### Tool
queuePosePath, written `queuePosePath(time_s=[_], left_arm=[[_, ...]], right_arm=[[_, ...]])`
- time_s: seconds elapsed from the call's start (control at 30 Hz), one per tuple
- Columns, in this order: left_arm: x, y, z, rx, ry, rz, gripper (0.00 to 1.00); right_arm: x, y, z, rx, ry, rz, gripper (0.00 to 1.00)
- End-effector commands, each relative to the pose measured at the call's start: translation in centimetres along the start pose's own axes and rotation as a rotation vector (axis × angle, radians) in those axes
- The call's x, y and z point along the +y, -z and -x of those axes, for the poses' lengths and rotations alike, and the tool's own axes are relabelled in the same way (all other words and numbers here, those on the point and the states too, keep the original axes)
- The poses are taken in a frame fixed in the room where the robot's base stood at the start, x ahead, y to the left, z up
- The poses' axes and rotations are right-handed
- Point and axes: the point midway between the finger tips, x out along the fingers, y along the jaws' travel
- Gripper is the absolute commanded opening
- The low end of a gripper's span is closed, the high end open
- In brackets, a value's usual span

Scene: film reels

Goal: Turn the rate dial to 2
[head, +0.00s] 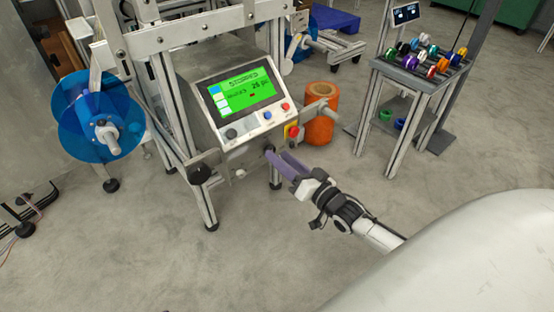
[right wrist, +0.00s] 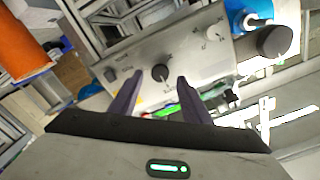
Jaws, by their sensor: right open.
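My right gripper (head: 277,158) is open and empty, with its purple fingers pointing at the front of the machine, below the screen console. In the right wrist view the gripper (right wrist: 159,79) faces a grey panel (right wrist: 185,55). A small black dial (right wrist: 160,72) with a pointer mark shows between the fingertips, just ahead of them; no contact shows. I cannot read any numbers around it, nor tell for sure that it is the rate dial. My left gripper is not in view.
The console screen (head: 240,91) reads STOPPED. A red stop button (head: 293,132) and an orange roll (head: 320,126) are near the gripper. The floor in front is clear.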

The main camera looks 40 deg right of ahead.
Motion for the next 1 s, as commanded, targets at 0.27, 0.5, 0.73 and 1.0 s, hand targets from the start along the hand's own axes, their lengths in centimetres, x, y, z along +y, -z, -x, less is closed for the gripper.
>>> queuePosePath(time_s=[0.27,0.5,0.73,1.0], left_arm=[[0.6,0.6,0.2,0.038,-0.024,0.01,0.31],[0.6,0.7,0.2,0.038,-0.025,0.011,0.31],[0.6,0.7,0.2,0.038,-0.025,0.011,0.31],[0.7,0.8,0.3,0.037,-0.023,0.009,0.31]], right_arm=[[0.0,-0.1,-2.3,-0.001,0.0,0.0,0.43],[0.0,-0.1,-2.4,-0.001,0.0,-0.001,0.43],[0.0,-0.1,-2.3,-0.001,0.0,-0.001,0.06],[0.0,0.0,-2.3,-0.001,-0.001,0.018,0.02]])
